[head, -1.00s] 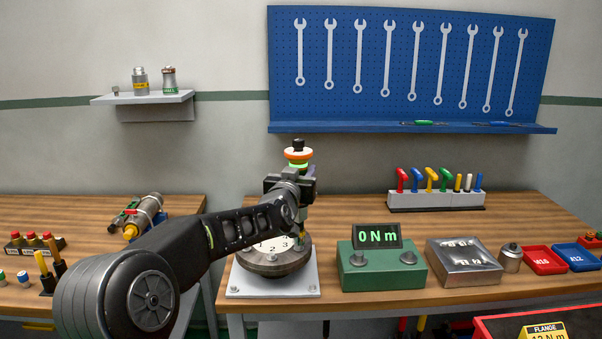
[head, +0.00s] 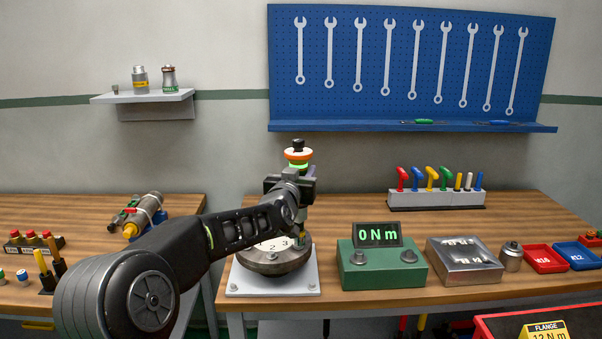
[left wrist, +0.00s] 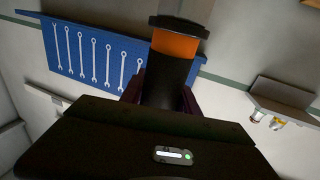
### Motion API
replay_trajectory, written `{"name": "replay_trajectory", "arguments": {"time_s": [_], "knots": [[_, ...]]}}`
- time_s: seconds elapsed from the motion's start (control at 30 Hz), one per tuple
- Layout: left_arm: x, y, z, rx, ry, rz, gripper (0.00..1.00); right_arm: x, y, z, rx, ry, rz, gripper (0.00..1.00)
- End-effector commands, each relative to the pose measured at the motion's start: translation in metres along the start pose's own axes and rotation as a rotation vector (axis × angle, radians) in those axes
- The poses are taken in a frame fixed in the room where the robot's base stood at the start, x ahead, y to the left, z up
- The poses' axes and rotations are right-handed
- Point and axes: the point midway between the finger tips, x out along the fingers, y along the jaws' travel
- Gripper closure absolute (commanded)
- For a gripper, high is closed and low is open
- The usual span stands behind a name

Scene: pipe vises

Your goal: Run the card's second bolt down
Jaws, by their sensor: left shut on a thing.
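My left gripper (head: 290,188) is shut on an upright driver (head: 298,153) with an orange and black handle and a green ring. In the left wrist view, the orange and black handle (left wrist: 175,45) stands between the fingers (left wrist: 160,85). The gripper is above the right side of a round flange (head: 262,266) with a numbered pale face. The driver's lower end is near the flange's right edge; the arm hides part of the face, and I cannot tell whether the tip sits on a bolt. A yellow card (head: 545,332) reads FLANGE 12 N m. My right gripper is out of view.
The flange stands on a pale plate (head: 240,284). A green box (head: 385,272) beside it displays 0 N m. Farther right are a metal tray (head: 462,276), a red bin (head: 545,268) and a blue bin (head: 578,264). A tool rack (head: 436,203) stands behind.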

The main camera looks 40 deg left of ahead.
Motion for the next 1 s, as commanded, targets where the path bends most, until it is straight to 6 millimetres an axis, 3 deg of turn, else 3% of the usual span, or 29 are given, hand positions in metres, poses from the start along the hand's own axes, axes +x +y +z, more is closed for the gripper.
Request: {"name": "replay_trajectory", "arguments": {"time_s": [1.0], "knots": [[0.000, 0.000, 0.009, 0.000, 0.008, -0.001, 1.00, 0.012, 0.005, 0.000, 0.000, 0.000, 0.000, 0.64]]}}
